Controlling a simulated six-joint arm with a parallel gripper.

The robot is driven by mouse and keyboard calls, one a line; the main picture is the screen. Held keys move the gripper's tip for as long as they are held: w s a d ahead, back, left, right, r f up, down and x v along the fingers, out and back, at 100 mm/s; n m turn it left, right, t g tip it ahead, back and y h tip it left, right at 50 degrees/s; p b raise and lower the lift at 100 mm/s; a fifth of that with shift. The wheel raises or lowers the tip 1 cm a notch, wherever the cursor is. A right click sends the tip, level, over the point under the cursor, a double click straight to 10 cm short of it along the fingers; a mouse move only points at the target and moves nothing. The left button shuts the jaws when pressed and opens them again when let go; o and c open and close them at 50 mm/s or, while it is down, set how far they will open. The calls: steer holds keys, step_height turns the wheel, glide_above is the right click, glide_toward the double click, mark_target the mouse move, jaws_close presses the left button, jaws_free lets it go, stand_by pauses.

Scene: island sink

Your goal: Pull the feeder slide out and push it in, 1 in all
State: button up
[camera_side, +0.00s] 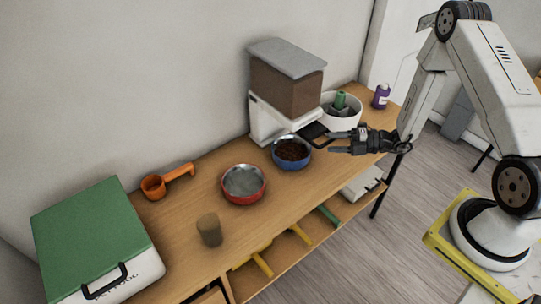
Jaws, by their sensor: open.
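The feeder (267,121) stands against the wall at the back of the wooden counter, with a brown hopper and a grey lid. A dark flat piece (313,130) at its front right looks like the feeder slide. How far out it is, I cannot tell. A blue bowl (277,160) with dark brown food sits in front of the feeder. My gripper (330,143) is open and points left, with its fingers just right of the bowl and close to the dark piece. I see nothing between the fingers. Whether they touch the slide is unclear.
A red bowl (243,200) and a brown cup (209,230) stand on the counter (180,215). An orange scoop (154,186) and a green-lidded bin (95,235) are left. A white bowl (352,121) with a green item and a purple container (381,97) are right of the feeder.

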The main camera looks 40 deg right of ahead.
steer(key=shift+x, duration=1.2)
jaws_close()
stand_by(0.6)
